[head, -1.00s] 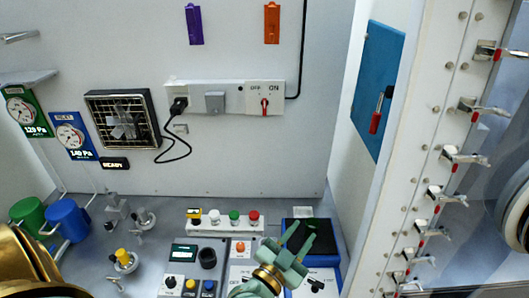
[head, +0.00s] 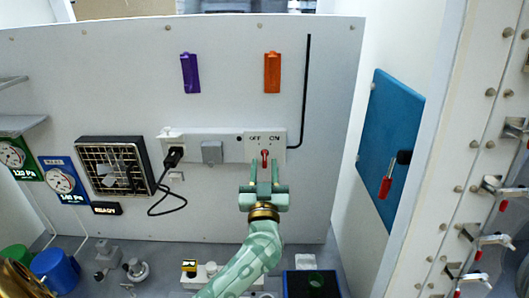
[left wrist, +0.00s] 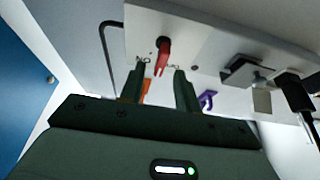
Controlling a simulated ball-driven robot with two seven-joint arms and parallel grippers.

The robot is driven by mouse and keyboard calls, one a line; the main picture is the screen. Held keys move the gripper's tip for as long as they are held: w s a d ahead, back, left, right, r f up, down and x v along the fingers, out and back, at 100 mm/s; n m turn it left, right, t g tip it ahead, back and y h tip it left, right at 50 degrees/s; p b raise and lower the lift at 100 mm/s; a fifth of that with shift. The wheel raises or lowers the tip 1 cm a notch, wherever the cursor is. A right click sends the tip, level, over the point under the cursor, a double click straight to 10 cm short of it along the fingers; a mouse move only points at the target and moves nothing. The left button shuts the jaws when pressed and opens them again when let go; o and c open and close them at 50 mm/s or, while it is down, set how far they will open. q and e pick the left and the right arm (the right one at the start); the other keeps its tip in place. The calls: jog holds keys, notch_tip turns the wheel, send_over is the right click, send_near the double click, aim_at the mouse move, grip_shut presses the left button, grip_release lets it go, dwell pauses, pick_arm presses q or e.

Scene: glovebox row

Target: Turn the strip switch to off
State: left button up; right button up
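The strip switch is a red lever (head: 265,155) at the right end of a white power strip (head: 225,147) on the back wall. OFF is printed to its upper left and ON to its upper right. In the left wrist view, seen upside down, the red lever (left wrist: 162,55) leans slightly to the ON side. My left gripper (head: 264,172) is just below and in front of it, pointing up at the panel. Its two fingers (left wrist: 159,85) are apart with nothing held, one on each side of the lever's line; contact cannot be told. My right gripper is not in view.
A black plug (head: 173,156) and a grey block (head: 212,152) sit left on the strip. A black cable (head: 305,95) runs up at right. Purple (head: 190,72) and orange (head: 272,72) holders hang above. A blue panel (head: 390,140) with a red-handled lever stands right.

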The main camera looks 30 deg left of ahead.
aim_at(264, 158)
pick_arm(q)
jog(key=x, duration=0.2)
jog(key=shift+w+a+r, duration=0.1)
jog(key=shift+w+r, duration=0.15)
jog(key=shift+r, duration=0.1)
jog(key=shift+w+a+r, duration=0.1)
jog(key=shift+w+a, duration=0.3)
jog(key=shift+w, duration=0.2)
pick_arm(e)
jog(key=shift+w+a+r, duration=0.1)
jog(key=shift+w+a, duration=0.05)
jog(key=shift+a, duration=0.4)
pick_arm(q)
jog(key=shift+s, duration=0.1)
grip_shut()
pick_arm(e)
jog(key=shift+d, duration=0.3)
